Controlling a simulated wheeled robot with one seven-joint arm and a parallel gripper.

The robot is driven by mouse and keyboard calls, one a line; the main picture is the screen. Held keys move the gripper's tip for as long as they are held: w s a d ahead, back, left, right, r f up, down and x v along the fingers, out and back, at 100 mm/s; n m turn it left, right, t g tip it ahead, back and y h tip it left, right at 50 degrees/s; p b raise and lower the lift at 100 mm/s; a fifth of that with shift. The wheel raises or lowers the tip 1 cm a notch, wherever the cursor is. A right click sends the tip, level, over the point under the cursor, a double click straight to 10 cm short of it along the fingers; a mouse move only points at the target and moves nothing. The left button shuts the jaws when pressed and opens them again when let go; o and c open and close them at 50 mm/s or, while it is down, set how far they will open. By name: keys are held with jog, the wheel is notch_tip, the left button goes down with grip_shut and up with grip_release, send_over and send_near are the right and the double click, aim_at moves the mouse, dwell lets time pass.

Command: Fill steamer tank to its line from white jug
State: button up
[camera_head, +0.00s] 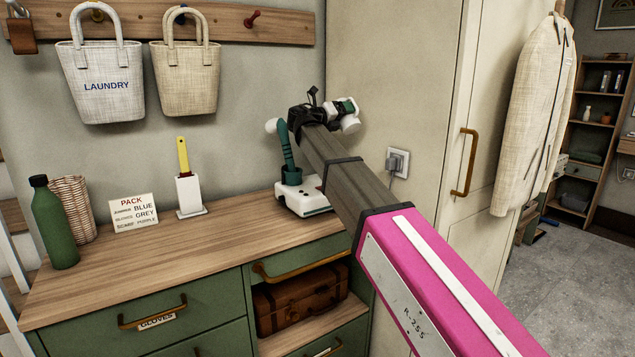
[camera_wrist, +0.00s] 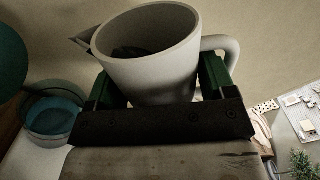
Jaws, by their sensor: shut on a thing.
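My gripper (camera_wrist: 158,88) is shut on the white jug (camera_wrist: 150,68), with green fingers on both sides of its body. The jug's spout points left and its handle is on the right; whether it holds water is unclear. In the head view the jug (camera_head: 349,122) is partly hidden by my gripper (camera_head: 322,112), above the back of the counter. The steamer (camera_head: 303,198) has a white base and green upright, partly behind my arm. In the wrist view a teal see-through tank (camera_wrist: 52,118) lies left of and below the jug; its line cannot be made out.
The wooden counter (camera_head: 150,258) carries a green bottle (camera_head: 55,225), a wicker basket (camera_head: 77,205), a pack sign (camera_head: 135,212) and a yellow-handled brush in a white holder (camera_head: 190,192). A tall cabinet (camera_head: 395,80) with a wall socket (camera_head: 397,162) stands right of the counter.

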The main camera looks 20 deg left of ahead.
jog(key=shift+w+r+n, duration=0.1)
jog(key=shift+r+n, duration=0.65)
jog(key=shift+n, duration=0.45)
dwell(6.0)
jog(key=shift+f, duration=0.1)
